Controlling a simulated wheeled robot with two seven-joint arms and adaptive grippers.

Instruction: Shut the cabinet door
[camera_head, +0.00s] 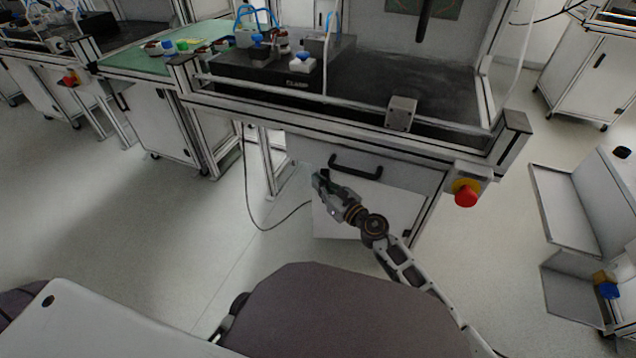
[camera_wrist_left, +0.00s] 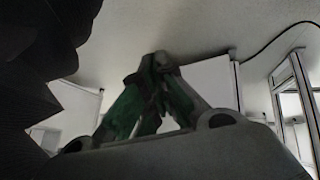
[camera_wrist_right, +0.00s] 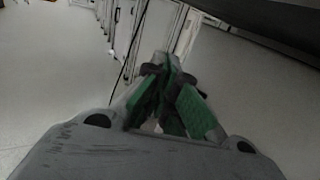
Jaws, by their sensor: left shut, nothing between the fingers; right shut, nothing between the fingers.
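The cabinet under the middle workbench has a drawer front with a black handle (camera_head: 356,168) and a white door panel (camera_head: 332,225) below it. My right arm covers part of this panel, and I cannot tell how far it stands open. My right gripper (camera_head: 320,180) is in front of the cabinet, left of the handle; touching or apart is unclear. In the right wrist view its green-padded fingers (camera_wrist_right: 165,62) meet at the tips, empty. My left gripper (camera_wrist_left: 160,62) shows only in the left wrist view, shut and empty, with a white panel (camera_wrist_left: 212,80) behind it.
The workbench (camera_head: 300,112) carries a black clamp fixture (camera_head: 275,70). A red emergency button (camera_head: 466,194) sticks out at its front right corner. A black cable (camera_head: 250,205) hangs to the floor. An open white cabinet (camera_head: 570,205) stands at the right. The floor at left is clear.

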